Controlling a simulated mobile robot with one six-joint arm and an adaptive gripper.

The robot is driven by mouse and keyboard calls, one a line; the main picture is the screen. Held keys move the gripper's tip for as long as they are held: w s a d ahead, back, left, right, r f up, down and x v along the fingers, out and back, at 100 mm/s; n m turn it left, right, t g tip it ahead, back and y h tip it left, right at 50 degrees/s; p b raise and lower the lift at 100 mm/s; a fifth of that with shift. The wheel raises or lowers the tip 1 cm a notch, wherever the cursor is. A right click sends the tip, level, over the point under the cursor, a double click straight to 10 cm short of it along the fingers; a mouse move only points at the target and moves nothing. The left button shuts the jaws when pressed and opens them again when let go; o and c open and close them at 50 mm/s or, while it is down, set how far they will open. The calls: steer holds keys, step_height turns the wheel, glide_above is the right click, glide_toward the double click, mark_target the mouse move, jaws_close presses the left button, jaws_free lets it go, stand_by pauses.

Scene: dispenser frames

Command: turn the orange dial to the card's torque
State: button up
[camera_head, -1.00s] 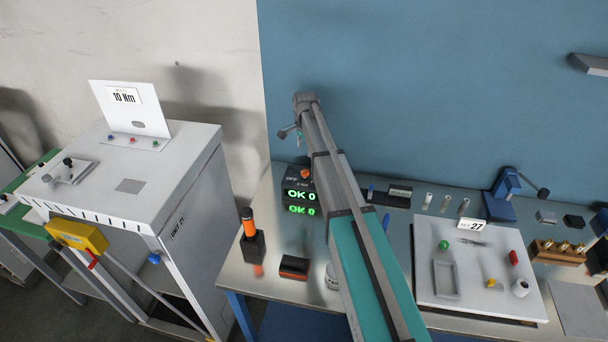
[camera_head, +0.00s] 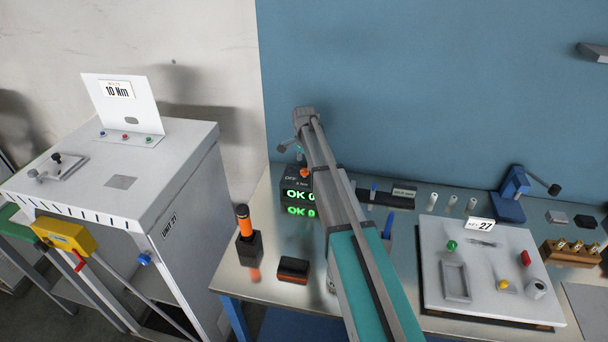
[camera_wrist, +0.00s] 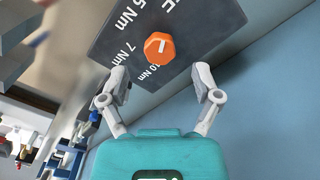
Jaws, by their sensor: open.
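The orange dial (camera_head: 305,172) sits on top of a dark box (camera_head: 296,186) on the steel bench. In the wrist view the dial (camera_wrist: 159,48) has a white mark running roughly up and down; I cannot tell which end points. Labels 5 Nm, 7 Nm and 10 Nm ring it, with a partly cut-off label at the top. The card (camera_head: 118,89) on the white cabinet reads 10 Nm. My gripper (camera_wrist: 160,76) is open and empty. Its fingertips are spread to either side, just short of the dial, apparently not touching it. In the head view my arm partly covers the box.
The box's green display (camera_head: 299,195) reads OK 0, its right edge hidden by my arm. An orange-handled tool (camera_head: 243,220) stands in a black holder front left. A white board (camera_head: 485,275) with small parts lies to the right. The blue wall (camera_head: 430,90) is behind.

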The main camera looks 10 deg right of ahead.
mark_target(305, 170)
steer(key=shift+f+b, duration=1.4)
steer(key=shift+f, duration=0.3)
jaws_close()
